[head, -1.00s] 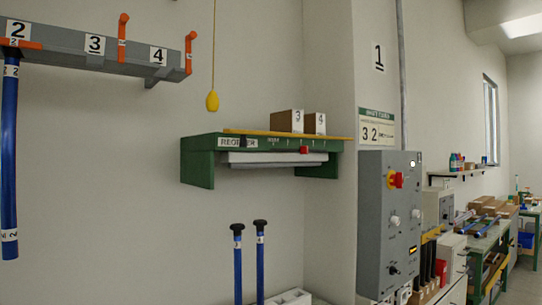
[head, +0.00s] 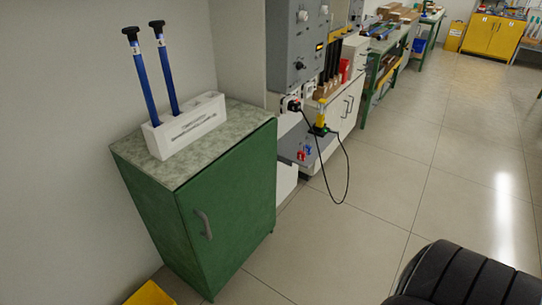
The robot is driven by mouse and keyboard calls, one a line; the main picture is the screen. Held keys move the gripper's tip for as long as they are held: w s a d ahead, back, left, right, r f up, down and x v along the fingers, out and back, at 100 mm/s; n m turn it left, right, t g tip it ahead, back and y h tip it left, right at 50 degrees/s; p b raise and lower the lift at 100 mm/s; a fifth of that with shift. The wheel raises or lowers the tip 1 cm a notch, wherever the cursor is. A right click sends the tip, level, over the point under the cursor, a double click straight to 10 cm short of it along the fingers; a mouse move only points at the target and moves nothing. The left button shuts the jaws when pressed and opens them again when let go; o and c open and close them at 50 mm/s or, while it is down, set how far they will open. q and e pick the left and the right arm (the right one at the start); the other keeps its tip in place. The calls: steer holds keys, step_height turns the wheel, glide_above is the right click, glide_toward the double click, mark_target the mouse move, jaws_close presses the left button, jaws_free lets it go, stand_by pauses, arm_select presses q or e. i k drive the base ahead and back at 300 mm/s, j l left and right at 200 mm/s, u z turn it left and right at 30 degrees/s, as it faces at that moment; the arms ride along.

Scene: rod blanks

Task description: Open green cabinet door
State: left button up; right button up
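The green cabinet (head: 155,217) stands against the wall at the left of the head view, with a speckled grey-green top. Its green door (head: 240,212) faces toward the front right and looks shut. A grey curved handle (head: 204,224) sits near the door's left edge, at mid height. Neither of my grippers shows in the head view.
On the cabinet top, a white holder (head: 188,127) carries two upright blue rods with black caps. A grey control box (head: 297,45) and a shelf with a cable are behind. Something yellow (head: 152,295) is at the bottom left.

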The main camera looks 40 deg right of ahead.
mark_target(228, 209)
steer(key=z, duration=1)
